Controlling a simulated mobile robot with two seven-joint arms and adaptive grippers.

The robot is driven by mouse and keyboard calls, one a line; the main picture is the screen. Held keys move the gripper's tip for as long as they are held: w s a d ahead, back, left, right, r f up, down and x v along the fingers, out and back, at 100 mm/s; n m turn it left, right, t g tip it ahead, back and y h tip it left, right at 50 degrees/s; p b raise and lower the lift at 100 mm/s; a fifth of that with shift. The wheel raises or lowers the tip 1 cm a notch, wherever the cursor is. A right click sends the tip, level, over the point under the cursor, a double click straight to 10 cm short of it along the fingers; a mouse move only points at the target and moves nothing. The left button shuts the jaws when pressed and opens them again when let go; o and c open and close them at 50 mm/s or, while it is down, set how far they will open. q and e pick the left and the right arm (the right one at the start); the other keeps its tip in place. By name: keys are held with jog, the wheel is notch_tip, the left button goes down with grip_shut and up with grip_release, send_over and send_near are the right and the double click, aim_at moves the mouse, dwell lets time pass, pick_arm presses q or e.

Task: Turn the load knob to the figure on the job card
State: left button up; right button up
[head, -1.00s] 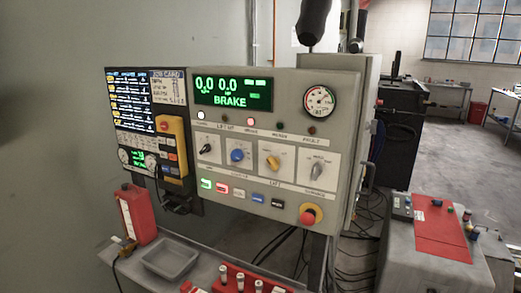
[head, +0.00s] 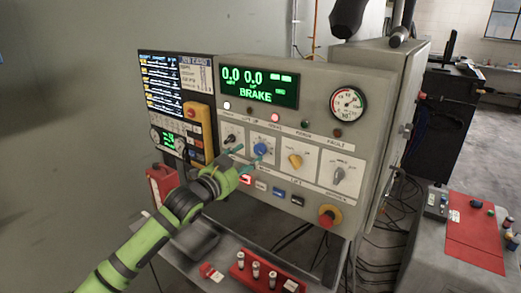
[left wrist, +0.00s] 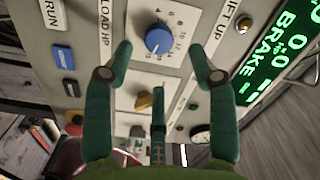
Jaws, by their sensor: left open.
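The load knob (head: 261,149) is a round blue knob on a white plate of the grey control panel. In the left wrist view the blue knob (left wrist: 158,40) sits beside the label LOAD HP, with a printed scale around it. My left gripper (head: 243,160) is in front of the panel, at the lower left of the knob. In the left wrist view its green fingers (left wrist: 160,48) are open, apart on both sides of the knob, with nothing held. Contact cannot be told. The job card (head: 197,75) is on the screen at the panel's left; its figures are too small to read. My right gripper is not in view.
A black knob (head: 230,138), a yellow knob (head: 295,160) and a grey knob (head: 339,175) flank the blue one. Coloured push buttons and a red stop button (head: 328,217) lie below. A grey tray (head: 196,240) and a red block (head: 262,272) rest on the shelf.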

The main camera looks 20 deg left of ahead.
aim_at(258, 151)
pick_arm(q)
jog(key=shift+p+x, duration=0.75)
jog(key=shift+x, duration=1.85)
jog(key=shift+d, duration=0.1)
jog(key=c, duration=1.1)
